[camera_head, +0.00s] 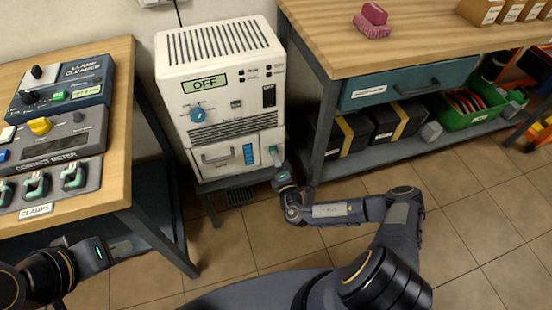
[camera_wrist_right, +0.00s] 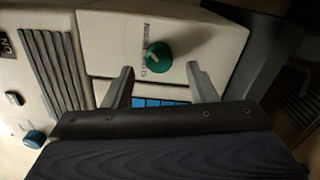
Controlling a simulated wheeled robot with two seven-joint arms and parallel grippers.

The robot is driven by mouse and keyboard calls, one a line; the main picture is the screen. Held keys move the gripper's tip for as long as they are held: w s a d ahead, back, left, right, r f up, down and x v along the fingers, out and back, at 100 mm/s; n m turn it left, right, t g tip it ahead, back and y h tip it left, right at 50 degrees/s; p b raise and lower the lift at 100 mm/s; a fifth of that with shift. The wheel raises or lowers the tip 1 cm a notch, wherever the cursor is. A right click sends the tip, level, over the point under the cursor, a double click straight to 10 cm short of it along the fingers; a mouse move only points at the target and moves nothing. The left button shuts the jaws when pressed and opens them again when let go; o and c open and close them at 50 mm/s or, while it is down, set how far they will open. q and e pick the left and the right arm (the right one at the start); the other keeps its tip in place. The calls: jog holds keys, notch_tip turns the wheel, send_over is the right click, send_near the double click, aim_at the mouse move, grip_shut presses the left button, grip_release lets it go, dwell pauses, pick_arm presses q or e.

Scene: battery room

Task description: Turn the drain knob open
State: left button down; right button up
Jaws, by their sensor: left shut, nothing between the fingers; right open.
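The drain knob (camera_wrist_right: 158,57) is a round green knob with a pale pointer line, on the cream front panel of the machine. In the head view it shows as a small teal patch (camera_head: 273,149), mostly hidden by my right gripper (camera_head: 277,157). In the right wrist view my right gripper (camera_wrist_right: 160,84) is open, with one finger on each side below the knob; I cannot tell whether either touches it. The cream machine (camera_head: 215,75) has an OFF display and a blue dial. My left gripper (camera_head: 122,248) is shut and empty, low at the left.
A wooden bench (camera_head: 122,130) with meters and clamps stands left of the machine. A workbench (camera_head: 420,40) with a blue drawer stands to the right, with black boxes (camera_head: 345,138) and a green bin (camera_head: 470,118) on its lower shelf. Tiled floor is open in front.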

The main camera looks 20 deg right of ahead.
jog(key=s, duration=0.6)
jog(key=shift+p, duration=0.35)
jog(key=shift+d, duration=0.1)
jog(key=s+a+r+n+g+y, duration=0.1)
jog(key=a+r+n+g+y, duration=0.2)
jog(key=r+n+y, duration=0.65)
jog(key=s+a+r+n+g+y, duration=0.25)
jog(key=r+n+y, duration=0.45)
jog(key=r+n, duration=0.5)
jog(key=s+a+r+n+g+h, duration=0.2)
jog(key=s+r+n+g, duration=0.8)
jog(key=n, duration=0.5)
jog(key=s+d+r+n+t+h, duration=0.4)
jog(key=s+d+n+h, duration=0.7)
jog(key=s+n, duration=0.2)
notch_tip(320, 180, up, 16)
jog(key=p, duration=1.6)
jog(key=shift+s+g+p, duration=0.15)
jog(key=shift+g+p, duration=0.2)
jog(key=shift+g, duration=0.1)
